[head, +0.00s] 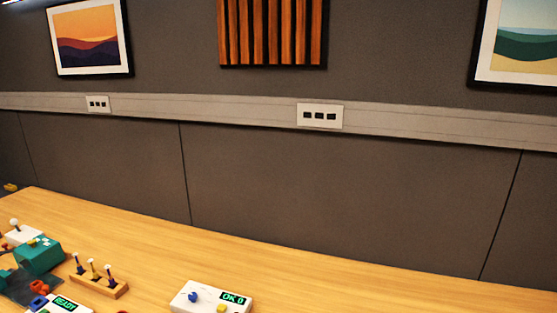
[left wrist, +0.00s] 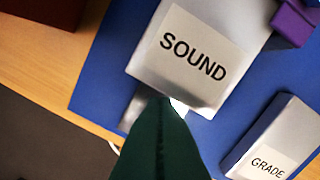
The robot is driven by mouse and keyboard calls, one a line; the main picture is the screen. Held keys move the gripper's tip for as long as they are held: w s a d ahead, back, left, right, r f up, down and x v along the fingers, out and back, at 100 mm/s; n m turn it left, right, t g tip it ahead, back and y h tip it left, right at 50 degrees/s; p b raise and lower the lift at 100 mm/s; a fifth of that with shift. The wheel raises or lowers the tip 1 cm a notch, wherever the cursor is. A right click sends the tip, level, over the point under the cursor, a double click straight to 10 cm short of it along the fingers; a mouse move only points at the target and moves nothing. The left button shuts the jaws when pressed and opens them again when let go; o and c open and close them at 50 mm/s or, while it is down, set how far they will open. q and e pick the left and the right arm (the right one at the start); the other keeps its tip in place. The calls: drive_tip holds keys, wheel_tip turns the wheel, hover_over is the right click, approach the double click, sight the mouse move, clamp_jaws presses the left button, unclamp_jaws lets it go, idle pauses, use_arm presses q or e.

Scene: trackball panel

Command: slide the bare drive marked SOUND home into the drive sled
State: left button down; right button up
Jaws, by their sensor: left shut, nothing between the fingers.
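In the left wrist view a silver-grey drive with a white label reading SOUND (left wrist: 195,55) lies on a blue mat (left wrist: 88,98). My left gripper (left wrist: 162,108), dark green, is shut and empty, its tips at the near edge of this drive; I cannot tell whether they touch it. A small grey metal strip (left wrist: 132,108) shows below the drive's left corner. A purple part (left wrist: 295,22) is at the drive's upper right. I cannot make out the drive sled for certain. Neither gripper shows in the head view.
A second drive, labelled GRADE (left wrist: 272,150), lies at the lower right of the wrist view. A dark red object (left wrist: 45,8) is at its upper left. In the head view, a white OK 0 box (head: 210,299) and a wooden peg block (head: 98,284) stand on the table.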

use_arm(q)
drive_tip(key=shift+w+d+b, duration=0.35)
drive_tip(key=shift+w+b, duration=0.8)
drive_tip(key=shift+b, duration=0.1)
drive_tip(key=shift+w+d+b, duration=0.4)
drive_tip(key=shift+w+b, duration=0.8)
drive_tip(key=shift+w+d+b, duration=0.35)
drive_tip(key=shift+w+b, duration=0.8)
drive_tip(key=shift+b, duration=0.1)
drive_tip(key=shift+s+a+r+p, duration=0.15)
drive_tip(key=shift+r+p, duration=0.35)
drive_tip(key=shift+r, duration=0.65)
drive_tip(key=shift+s+d+r+p, duration=0.15)
drive_tip(key=shift+r+p, duration=0.35)
drive_tip(key=shift+r, duration=0.7)
drive_tip(key=shift+s+a+r+p, duration=0.2)
drive_tip(key=shift+r+p, duration=0.3)
drive_tip(key=shift+r, duration=0.65)
